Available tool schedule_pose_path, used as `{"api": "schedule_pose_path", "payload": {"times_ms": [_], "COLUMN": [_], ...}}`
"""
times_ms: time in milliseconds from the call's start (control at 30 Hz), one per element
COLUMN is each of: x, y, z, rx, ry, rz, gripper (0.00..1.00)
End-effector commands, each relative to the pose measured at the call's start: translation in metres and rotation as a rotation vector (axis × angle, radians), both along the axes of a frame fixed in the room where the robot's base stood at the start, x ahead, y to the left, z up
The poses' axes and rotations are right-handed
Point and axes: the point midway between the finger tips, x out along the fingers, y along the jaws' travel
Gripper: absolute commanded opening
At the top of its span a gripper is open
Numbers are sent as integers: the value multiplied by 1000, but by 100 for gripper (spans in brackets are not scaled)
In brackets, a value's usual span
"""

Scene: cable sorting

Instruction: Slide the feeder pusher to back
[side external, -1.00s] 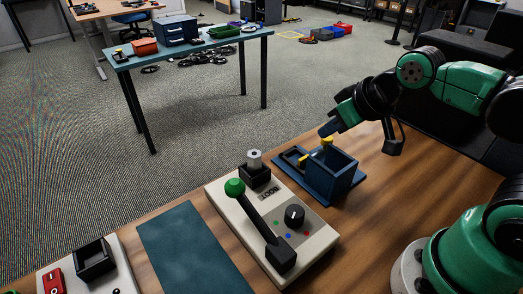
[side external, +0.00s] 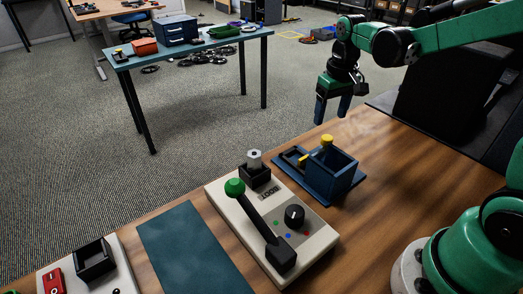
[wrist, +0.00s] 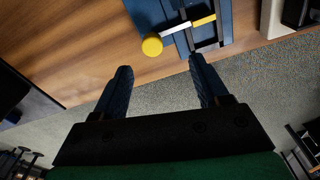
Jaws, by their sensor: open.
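The feeder (side external: 333,178) is a dark blue box with a low tray on a blue base, on the wooden table. Its pusher has a yellow knob (side external: 327,140) by the top of the box and a yellow piece (side external: 303,158) over the tray. In the wrist view the yellow knob (wrist: 152,45) sits on a pale bar that runs to a yellow end (wrist: 203,20). My gripper (side external: 331,118) is open and empty, pointing down behind the feeder, apart from it. In the wrist view its two blue fingers (wrist: 160,72) are spread, with the knob beyond the gap between them.
A beige control box (side external: 270,225) with a green-knobbed lever (side external: 235,187) and a black dial stands left of the feeder. A dark mat (side external: 195,250) and a box with a red switch (side external: 52,281) lie further left. Table to the feeder's right is clear.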

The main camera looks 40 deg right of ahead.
Motion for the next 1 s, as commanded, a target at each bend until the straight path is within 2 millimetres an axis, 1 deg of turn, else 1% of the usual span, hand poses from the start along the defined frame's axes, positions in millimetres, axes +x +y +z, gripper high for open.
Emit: {"api": "schedule_pose_path", "payload": {"times_ms": [33,167,267,600,733,967,1000], "x": [3,5,5,5,5,5,5], "y": [-5,-12,-13,-12,-12,-12,-12], "z": [-5,-13,-20,-61,-68,-69,-69], "rx": [6,16,19,17,16,16,16], "ry": [23,57,63,61,60,60,60], "rz": [-10,-22,-23,-23,-23,-23,-23], "gripper": [67,67,67,67,67,67,62]}}
